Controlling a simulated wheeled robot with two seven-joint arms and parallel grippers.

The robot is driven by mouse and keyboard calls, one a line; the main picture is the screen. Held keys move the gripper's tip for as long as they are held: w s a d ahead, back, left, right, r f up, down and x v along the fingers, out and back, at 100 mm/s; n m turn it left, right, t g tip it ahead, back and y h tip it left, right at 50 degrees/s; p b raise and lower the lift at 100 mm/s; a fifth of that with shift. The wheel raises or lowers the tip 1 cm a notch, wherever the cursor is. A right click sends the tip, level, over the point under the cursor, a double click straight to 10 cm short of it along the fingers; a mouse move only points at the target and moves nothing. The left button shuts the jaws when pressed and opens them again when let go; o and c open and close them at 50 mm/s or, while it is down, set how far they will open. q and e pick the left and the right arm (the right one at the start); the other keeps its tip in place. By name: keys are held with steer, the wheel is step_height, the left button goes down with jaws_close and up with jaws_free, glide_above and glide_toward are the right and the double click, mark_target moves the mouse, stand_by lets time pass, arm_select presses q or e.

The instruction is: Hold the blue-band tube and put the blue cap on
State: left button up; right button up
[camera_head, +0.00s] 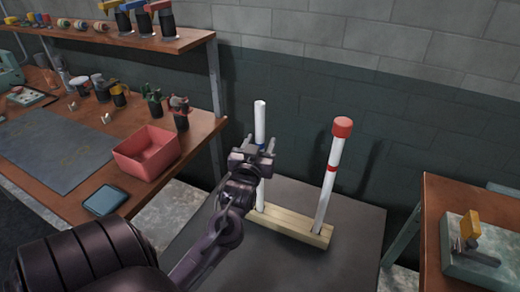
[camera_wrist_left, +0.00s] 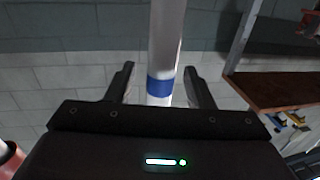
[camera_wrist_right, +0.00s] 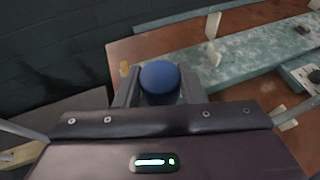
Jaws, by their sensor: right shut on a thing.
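The blue-band tube (camera_head: 260,118) is white and stands upright in the left part of a wooden rack. Its top end has no cap. My left gripper (camera_head: 259,146) is at the tube near its blue band, which shows large in the left wrist view (camera_wrist_left: 160,86). Its fingers are on either side of the tube, open, with gaps visible. My right gripper (camera_wrist_right: 158,88) is shut on the blue cap (camera_wrist_right: 160,76); neither shows in the head view. The gripper hides part of the tube's lower length.
A tube with a red cap (camera_head: 342,127) and red band leans slightly in the rack (camera_head: 295,229), right of the blue-band tube. The rack stands on a dark grey table (camera_head: 345,258). Benches with a red bin (camera_head: 147,151) and a yellow-handled tool (camera_head: 469,226) flank it.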

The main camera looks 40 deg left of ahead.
arm_select(q)
steer(key=v, duration=1.2)
steer(key=shift+s, duration=0.1)
